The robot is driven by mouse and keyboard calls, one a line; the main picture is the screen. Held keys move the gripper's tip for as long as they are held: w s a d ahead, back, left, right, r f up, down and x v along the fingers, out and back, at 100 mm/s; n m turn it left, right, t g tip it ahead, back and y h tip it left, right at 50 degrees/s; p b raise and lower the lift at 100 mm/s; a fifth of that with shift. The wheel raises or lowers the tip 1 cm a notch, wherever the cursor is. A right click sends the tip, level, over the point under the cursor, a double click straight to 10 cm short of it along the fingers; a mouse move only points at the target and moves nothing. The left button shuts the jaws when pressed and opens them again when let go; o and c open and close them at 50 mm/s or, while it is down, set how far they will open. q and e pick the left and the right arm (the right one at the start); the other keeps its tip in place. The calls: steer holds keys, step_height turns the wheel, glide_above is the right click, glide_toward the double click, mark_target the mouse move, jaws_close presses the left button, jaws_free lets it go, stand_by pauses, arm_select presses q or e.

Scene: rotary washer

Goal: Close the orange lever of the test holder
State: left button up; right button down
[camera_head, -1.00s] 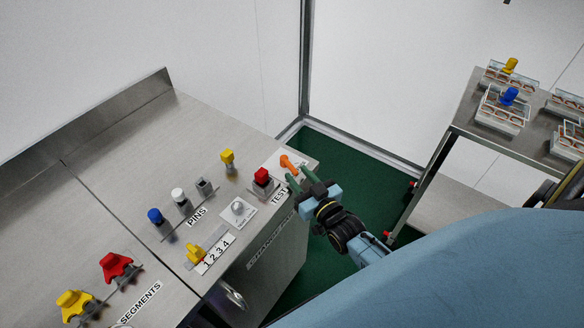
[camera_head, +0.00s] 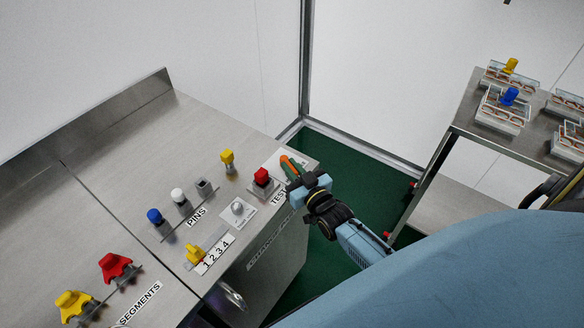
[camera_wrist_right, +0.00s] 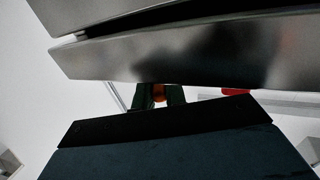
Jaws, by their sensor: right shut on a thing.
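The orange lever (camera_head: 286,161) of the test holder stands at the right end of the steel bench, by the TEST label (camera_head: 278,197). In the right wrist view a small piece of the orange lever (camera_wrist_right: 159,92) shows between the dark green fingers. The rest of the lever is hidden there by the gripper body. My left gripper is not in view.
A numbered yellow selector (camera_head: 195,255) and a round knob (camera_head: 238,208) sit near the front edge. A side table (camera_head: 480,138) with clear trays stands at the right.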

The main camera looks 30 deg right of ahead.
steer(key=shift+a+r+m+h, duration=0.15)
steer(key=shift+a+m+h, duration=0.1)
steer(key=shift+m+h, duration=0.5)
steer(key=shift+w+a+m+g+h+p, duration=0.15)
steer(key=shift+m+h, duration=0.25)
steer(key=shift+h, duration=0.4)
steer(key=shift+s+a+m+g+h+p, duration=0.15)
steer(key=shift+m+h, duration=0.2)
steer(key=shift+h, duration=0.4)
steer(key=shift+w, duration=0.1)
steer(key=c, duration=1.4)
jaws_free()
steer(key=shift+c, duration=0.2)
steer(key=v, duration=1.3)
steer(key=shift+s, duration=0.2)
